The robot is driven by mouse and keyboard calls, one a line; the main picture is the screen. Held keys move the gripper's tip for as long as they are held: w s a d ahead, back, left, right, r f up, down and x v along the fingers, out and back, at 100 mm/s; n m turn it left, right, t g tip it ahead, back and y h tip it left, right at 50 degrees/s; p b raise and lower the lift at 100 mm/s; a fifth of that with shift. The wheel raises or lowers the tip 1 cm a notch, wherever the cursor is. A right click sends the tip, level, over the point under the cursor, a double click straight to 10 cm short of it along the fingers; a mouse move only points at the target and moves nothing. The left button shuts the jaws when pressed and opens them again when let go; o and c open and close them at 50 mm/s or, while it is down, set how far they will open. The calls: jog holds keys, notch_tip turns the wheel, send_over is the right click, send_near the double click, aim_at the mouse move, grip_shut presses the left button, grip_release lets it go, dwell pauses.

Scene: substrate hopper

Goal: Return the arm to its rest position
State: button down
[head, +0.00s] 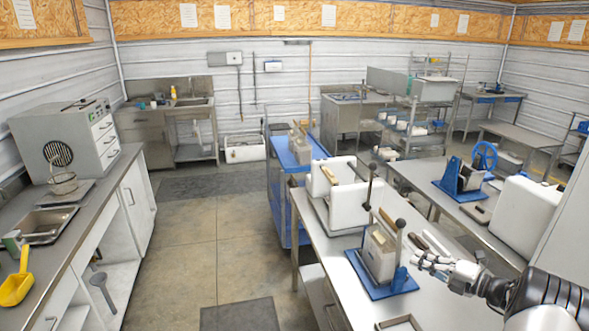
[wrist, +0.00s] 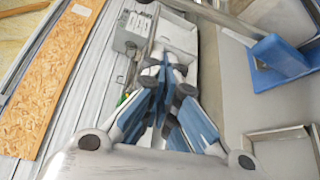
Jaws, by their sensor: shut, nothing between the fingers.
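My gripper (head: 428,263) is at the lower right in the head view, at the end of my dark arm. It is held over the near metal table, right of a hopper device with levers (head: 381,250) on a blue base. A gap between my gripper and the device shows. In the wrist view my gripper (wrist: 163,85) has its blue-padded fingers together, with nothing between them. Most of my arm lies outside the head view.
The near table (head: 330,259) also bears white bins (head: 335,178). A blue cart (head: 283,185) stands behind it. Another table holds a blue-wheeled device (head: 470,172) and a white container (head: 525,216).

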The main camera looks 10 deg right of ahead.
jog(key=s+a+r+n+g+b, duration=0.1)
jog(key=a+r+n+g, duration=0.35)
jog(key=a+n, duration=0.5)
jog(key=s+a+r+n+g+b, duration=0.2)
jog(key=a+r+n+g, duration=0.3)
jog(key=a, duration=0.8)
jog(key=s+a+r+n+g+h+b, duration=0.2)
jog(key=s+a+r+n+h, duration=0.15)
jog(key=s+a+n, duration=0.85)
jog(key=s+f+n+t+h+b, duration=0.1)
jog(key=s+f+n+h, duration=0.1)
jog(key=s+n, duration=0.7)
jog(key=s+a+f+n+t+h+b, duration=0.1)
jog(key=s+f+n+h, duration=0.1)
jog(key=s+n, duration=0.7)
jog(key=shift+n+h+b, duration=0.3)
jog(key=shift+n+h, duration=0.05)
jog(key=shift+h, duration=0.4)
jog(key=shift+s, duration=0.1)
